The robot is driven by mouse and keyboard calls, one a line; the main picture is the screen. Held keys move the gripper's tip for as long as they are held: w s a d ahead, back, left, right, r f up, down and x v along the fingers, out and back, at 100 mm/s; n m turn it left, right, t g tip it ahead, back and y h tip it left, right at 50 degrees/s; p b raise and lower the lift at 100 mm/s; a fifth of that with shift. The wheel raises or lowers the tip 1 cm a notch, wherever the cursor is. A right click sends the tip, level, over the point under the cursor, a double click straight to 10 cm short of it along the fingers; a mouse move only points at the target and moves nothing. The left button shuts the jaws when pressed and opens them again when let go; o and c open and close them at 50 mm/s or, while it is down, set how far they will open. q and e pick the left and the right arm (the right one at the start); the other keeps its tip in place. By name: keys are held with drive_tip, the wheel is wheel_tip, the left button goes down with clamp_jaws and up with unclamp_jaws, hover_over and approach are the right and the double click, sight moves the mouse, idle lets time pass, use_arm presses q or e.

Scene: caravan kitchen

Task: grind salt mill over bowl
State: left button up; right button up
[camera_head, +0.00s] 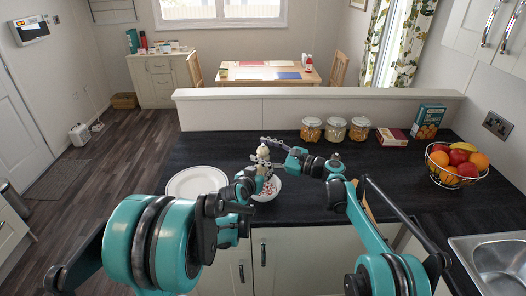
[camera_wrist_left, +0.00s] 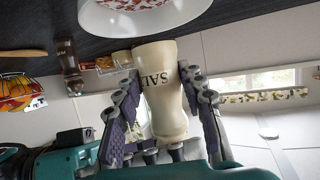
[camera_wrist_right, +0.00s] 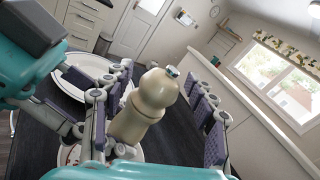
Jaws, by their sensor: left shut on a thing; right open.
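The cream salt mill (camera_head: 263,153) is upright over the bowl in the head view. My left gripper (camera_head: 258,168) is shut on its body; the left wrist view shows the mill (camera_wrist_left: 158,85) with "SAL" lettering between the fingers (camera_wrist_left: 165,110). The white bowl (camera_head: 268,190) has red and white contents and stands on the counter below; its rim shows in the left wrist view (camera_wrist_left: 95,20). My right gripper (camera_head: 272,147) is open at the mill's top. In the right wrist view, the mill's head (camera_wrist_right: 158,88) is between the spread fingers (camera_wrist_right: 160,105); contact is unclear.
A white plate (camera_head: 198,181) lies left of the bowl. Several jars (camera_head: 335,128), a box (camera_head: 428,121) and a fruit basket (camera_head: 457,164) stand at the back and right. The sink (camera_head: 495,262) is at the lower right. A low wall (camera_head: 320,94) bounds the counter behind.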

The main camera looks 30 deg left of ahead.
drive_tip(key=c, duration=1.2)
drive_tip(key=shift+m+t, duration=0.3)
drive_tip(key=shift+t, duration=0.2)
drive_tip(key=m+t, duration=0.1)
drive_tip(key=t, duration=0.1)
drive_tip(key=m+t, duration=0.2)
drive_tip(key=shift+s+a+t+h, duration=0.1)
drive_tip(key=shift+a+t+h, duration=0.05)
drive_tip(key=shift+t+h, duration=0.25)
drive_tip(key=shift+m+t+h, duration=0.7)
drive_tip(key=shift+m+t, duration=0.6)
drive_tip(key=shift+t, duration=0.5)
drive_tip(key=o, duration=1.2)
